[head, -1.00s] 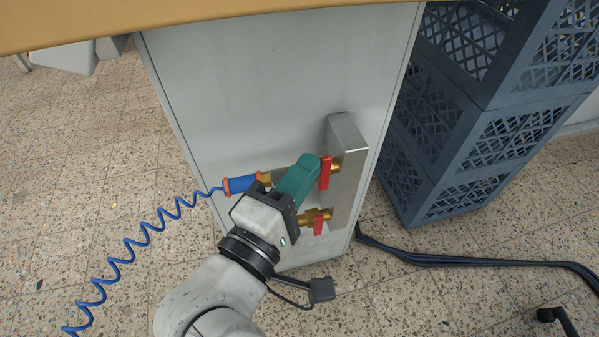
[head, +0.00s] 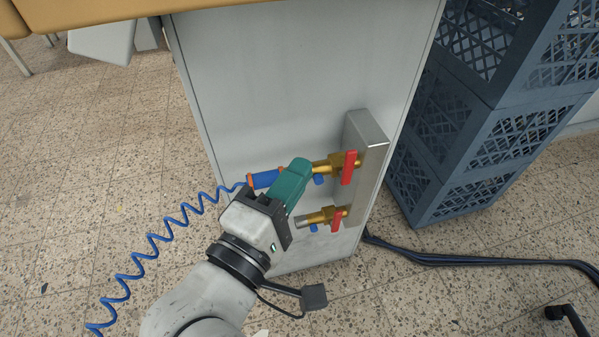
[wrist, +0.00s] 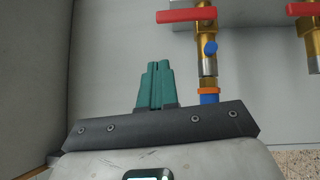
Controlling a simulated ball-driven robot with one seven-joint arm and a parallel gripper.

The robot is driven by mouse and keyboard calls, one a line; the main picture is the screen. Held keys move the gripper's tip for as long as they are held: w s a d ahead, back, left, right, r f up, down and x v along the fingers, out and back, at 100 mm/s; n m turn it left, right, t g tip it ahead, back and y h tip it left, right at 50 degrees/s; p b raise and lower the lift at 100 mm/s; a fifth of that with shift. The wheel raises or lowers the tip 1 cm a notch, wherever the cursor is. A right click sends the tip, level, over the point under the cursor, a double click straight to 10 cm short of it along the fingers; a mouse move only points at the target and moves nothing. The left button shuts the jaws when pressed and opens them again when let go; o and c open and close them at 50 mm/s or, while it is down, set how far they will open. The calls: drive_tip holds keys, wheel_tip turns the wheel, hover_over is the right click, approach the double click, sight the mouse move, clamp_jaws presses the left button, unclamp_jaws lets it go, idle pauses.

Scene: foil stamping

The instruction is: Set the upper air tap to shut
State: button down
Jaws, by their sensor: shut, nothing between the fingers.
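The upper air tap (head: 328,165) is brass with a red lever (head: 348,167). It sits on a metal block, and its lever lies crosswise to its pipe. In the wrist view the upper tap (wrist: 207,45) also shows its red lever (wrist: 186,15) across the pipe. A blue and orange hose coupling (head: 263,179) joins its outlet. My gripper (head: 300,166) has teal fingers, is shut and empty, and is left of the lever, apart from it. In the wrist view its fingers (wrist: 157,68) are together, beside the tap. The gripper hides part of the coupling in the head view.
The lower tap (head: 320,217) has a red lever, also crosswise. The metal block (head: 372,150) is on the grey cabinet side (head: 270,90). A coiled blue hose (head: 150,246) hangs left. Blue crates (head: 470,150) stand right; dark cables (head: 470,262) lie on the floor.

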drive_tip(key=p+v, duration=0.1)
drive_tip(key=v, duration=0.8)
drive_tip(key=shift+r+p, duration=0.3)
drive_tip(key=shift+p, duration=0.1)
drive_tip(key=shift+s+d, duration=0.1)
drive_tip(key=shift+d, duration=0.05)
